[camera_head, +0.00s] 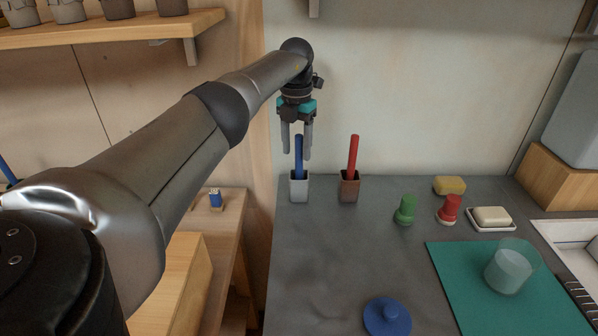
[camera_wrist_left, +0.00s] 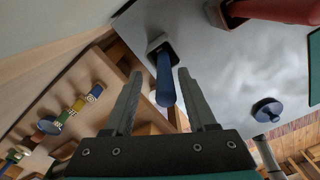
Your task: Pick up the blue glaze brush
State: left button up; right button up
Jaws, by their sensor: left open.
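The blue glaze brush (camera_head: 299,157) stands upright in a small white square holder (camera_head: 299,188) at the counter's left back. My left gripper (camera_head: 297,156) is open, pointing down over the brush, with a finger to each side of its upper end in the head view. In the left wrist view the blue brush (camera_wrist_left: 165,82) shows between the two spread fingers (camera_wrist_left: 160,85), with space on both sides. I cannot tell how deep the fingers reach along it. The holder (camera_wrist_left: 158,42) shows beyond it. My right gripper is not in view.
A red brush (camera_head: 353,154) stands in a brown holder (camera_head: 349,190) just to the right. Green (camera_head: 405,210) and red (camera_head: 448,209) stamp-like pieces, a soap dish (camera_head: 491,226), a teal mat (camera_head: 500,290) with a glass (camera_head: 511,267), and a blue lid (camera_head: 387,318) lie farther right and forward.

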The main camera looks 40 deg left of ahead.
aim_at(298, 163)
pick_arm(q)
jog(key=f, duration=0.4)
jog(key=shift+d+f+b, duration=0.3)
jog(key=shift+f+b, duration=0.05)
jog(key=shift+b, duration=0.05)
grip_shut()
